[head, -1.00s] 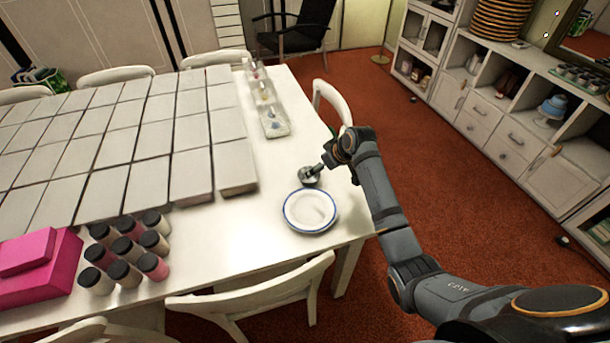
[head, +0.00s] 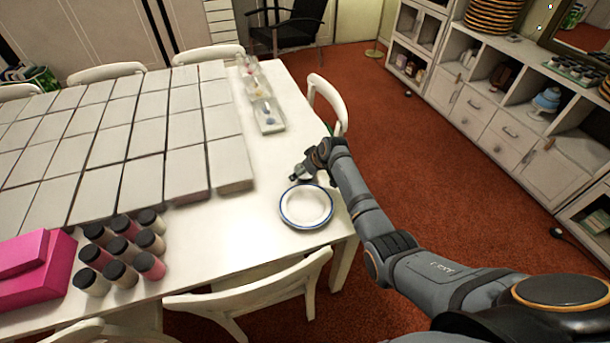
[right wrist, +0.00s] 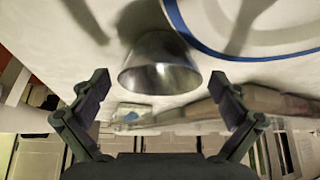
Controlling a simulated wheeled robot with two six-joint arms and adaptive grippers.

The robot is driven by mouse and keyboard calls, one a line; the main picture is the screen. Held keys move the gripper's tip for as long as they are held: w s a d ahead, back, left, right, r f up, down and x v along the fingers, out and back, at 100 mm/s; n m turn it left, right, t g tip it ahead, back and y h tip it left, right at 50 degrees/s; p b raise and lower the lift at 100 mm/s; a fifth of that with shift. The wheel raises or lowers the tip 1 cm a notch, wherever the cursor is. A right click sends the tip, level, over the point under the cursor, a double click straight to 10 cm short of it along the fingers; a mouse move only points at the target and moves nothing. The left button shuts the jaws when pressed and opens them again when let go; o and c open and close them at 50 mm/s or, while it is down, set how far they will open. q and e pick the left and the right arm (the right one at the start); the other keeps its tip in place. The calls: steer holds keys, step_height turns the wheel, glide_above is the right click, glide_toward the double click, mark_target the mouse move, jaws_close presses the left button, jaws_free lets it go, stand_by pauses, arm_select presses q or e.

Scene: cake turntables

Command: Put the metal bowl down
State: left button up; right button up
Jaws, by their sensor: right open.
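The metal bowl (right wrist: 160,65) stands on the white table (head: 225,225), just beyond the white plate with a blue rim (head: 306,207). In the right wrist view the picture is upside down, and the bowl sits upright between the spread fingers of my right gripper (right wrist: 159,88), with a gap on both sides. The plate's blue rim (right wrist: 205,45) shows close beside the bowl there. In the head view my right gripper (head: 306,170) is over the bowl and hides most of it. My left gripper is in neither view.
Rows of pale boxes (head: 130,135) cover the table's left part. Dark-lidded jars (head: 120,252) and a pink box (head: 30,270) stand at the front left. Clear trays (head: 268,116) lie at the back right edge. White chairs (head: 255,285) surround the table; shelves (head: 500,120) stand at right.

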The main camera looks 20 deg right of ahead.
steer(key=c, duration=1.2)
steer(key=shift+r, duration=0.55)
steer(key=s+r+n+g+y, duration=0.1)
steer(key=s+r+n, duration=0.2)
steer(key=s+r, duration=0.7)
steer(key=s+r+n+g+y, duration=0.1)
steer(key=s+r+n, duration=0.1)
steer(key=s+r, duration=0.8)
steer(key=s+a, duration=0.1)
steer(key=s, duration=0.5)
steer(key=shift+s+r+n+y+b, duration=0.25)
steer(key=shift+s+n+y+b, duration=0.05)
steer(key=shift+s+n+y, duration=0.1)
